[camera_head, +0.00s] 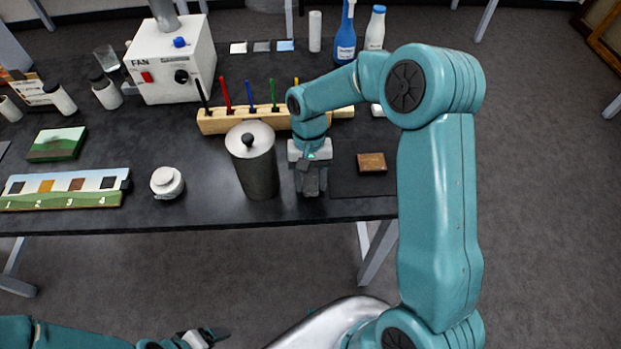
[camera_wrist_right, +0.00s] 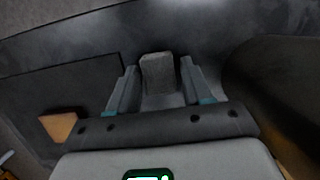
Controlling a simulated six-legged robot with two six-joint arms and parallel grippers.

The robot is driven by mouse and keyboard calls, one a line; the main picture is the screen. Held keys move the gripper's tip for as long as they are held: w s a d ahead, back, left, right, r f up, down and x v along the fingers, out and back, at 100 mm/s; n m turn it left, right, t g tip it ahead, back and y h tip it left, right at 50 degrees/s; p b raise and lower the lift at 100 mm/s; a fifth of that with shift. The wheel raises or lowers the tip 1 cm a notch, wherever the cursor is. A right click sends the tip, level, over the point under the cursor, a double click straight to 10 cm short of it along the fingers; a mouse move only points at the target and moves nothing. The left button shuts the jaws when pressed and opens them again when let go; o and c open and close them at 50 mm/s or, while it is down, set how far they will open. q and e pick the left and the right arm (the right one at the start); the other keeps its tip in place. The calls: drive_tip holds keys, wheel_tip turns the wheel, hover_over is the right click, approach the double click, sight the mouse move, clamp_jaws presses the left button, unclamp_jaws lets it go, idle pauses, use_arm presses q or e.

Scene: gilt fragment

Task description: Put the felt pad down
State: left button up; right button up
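The felt pad (camera_wrist_right: 158,73) is a small grey block between the two fingers of my right gripper (camera_wrist_right: 160,75) in the wrist view. In the head view my right gripper (camera_head: 311,184) points down near the table's front edge, between the metal canister and the dark mat. There the pad is hard to tell from the fingers. Whether it touches the table is unclear. My left gripper (camera_head: 206,337) is low at the bottom edge, away from the table; its fingers are not clear.
The lidded metal canister (camera_head: 258,172) stands close left of my right gripper. The dark mat (camera_head: 345,184) with a brown block (camera_head: 372,162) lies close on the right. Behind is a wooden rack (camera_head: 222,122) with coloured sticks. A white jar (camera_head: 167,183) stands farther left.

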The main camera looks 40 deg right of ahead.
drive_tip(key=shift+o, duration=0.2)
drive_tip(key=v, duration=1.2)
drive_tip(key=shift+r+b, duration=0.2)
drive_tip(key=shift+b, duration=0.1)
drive_tip(key=shift+s, duration=0.1)
